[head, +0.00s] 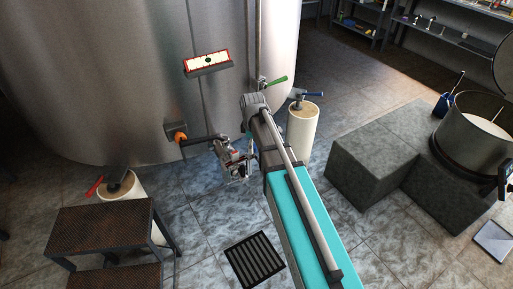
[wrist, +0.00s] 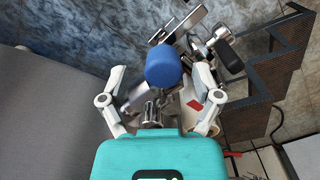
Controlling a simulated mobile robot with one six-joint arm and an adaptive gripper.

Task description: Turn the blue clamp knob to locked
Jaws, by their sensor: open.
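The blue clamp knob (wrist: 163,65) shows round-topped in the wrist view, in front of my gripper. It sits on metal pipe fittings (wrist: 200,42) beside the tank. My gripper (wrist: 160,77) is open, one finger on each side of the knob in the picture, with a visible gap on both sides. I cannot tell how deep the knob lies between the fingers. In the head view my gripper (head: 236,160) is at the pipe fittings low in front of the tank, and I cannot make out the knob there.
The steel tank (head: 90,70) fills the back left, with an orange-collared outlet (head: 177,134). Brown steps (head: 100,225) stand at front left. White posts (head: 302,130) support the tank. Grey blocks (head: 375,160) and a pot (head: 475,135) are at right. A floor grate (head: 255,260) lies in front.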

